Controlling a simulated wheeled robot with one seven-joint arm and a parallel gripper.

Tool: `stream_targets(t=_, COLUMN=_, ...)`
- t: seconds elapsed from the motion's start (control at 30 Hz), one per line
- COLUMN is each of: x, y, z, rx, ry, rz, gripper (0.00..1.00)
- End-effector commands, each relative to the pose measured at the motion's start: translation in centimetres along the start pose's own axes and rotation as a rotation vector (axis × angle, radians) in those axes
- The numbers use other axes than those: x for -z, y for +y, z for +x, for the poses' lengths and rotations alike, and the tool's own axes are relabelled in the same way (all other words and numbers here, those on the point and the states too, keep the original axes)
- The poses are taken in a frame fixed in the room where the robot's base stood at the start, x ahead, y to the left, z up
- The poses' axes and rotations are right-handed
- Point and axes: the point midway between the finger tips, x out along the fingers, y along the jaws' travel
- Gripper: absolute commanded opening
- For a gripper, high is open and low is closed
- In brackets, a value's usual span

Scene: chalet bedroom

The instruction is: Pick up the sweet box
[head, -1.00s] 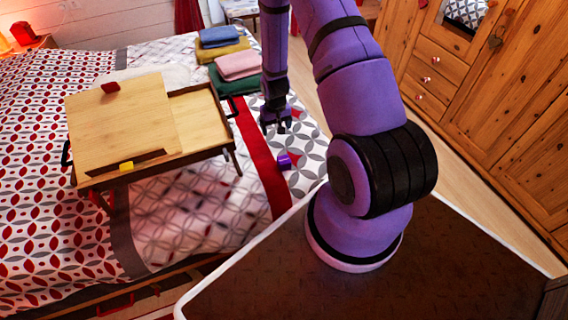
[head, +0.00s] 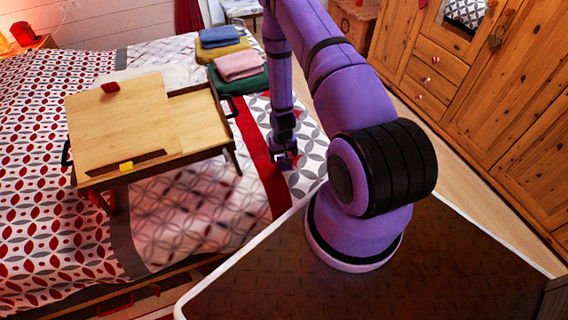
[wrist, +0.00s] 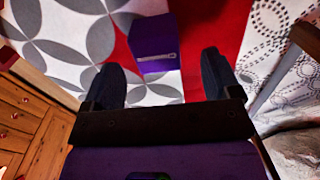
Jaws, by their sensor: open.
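The sweet box appears to be the small purple box (wrist: 153,42) with a pale mark on its side. In the wrist view it lies on the bed cover, on the red stripe and the grey-and-white pattern. My gripper (wrist: 160,62) is open and empty, with one dark finger on each side of the line to the box. The box shows between and just beyond the fingertips, with a gap to each finger. In the head view my gripper (head: 284,159) is low over the bed's right edge and mostly hides the box.
A wooden bed tray (head: 120,115) on legs stands on the bed to the left, with small red (head: 110,88) and yellow (head: 126,166) items on it. Folded towels (head: 240,66) lie behind. A wooden wardrobe (head: 480,90) stands right, across a strip of floor.

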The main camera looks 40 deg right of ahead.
Motion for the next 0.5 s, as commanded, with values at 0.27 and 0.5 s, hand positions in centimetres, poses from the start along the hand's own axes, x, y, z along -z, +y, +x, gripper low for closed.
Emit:
stream_targets(t=0.27, x=-0.1, y=0.4, z=3.4, rx=0.0, ry=-0.001, rz=0.0, gripper=0.83)
stream_targets(t=0.5, x=-0.1, y=0.4, z=5.0, rx=0.0, ry=0.001, rz=0.0, gripper=0.83)
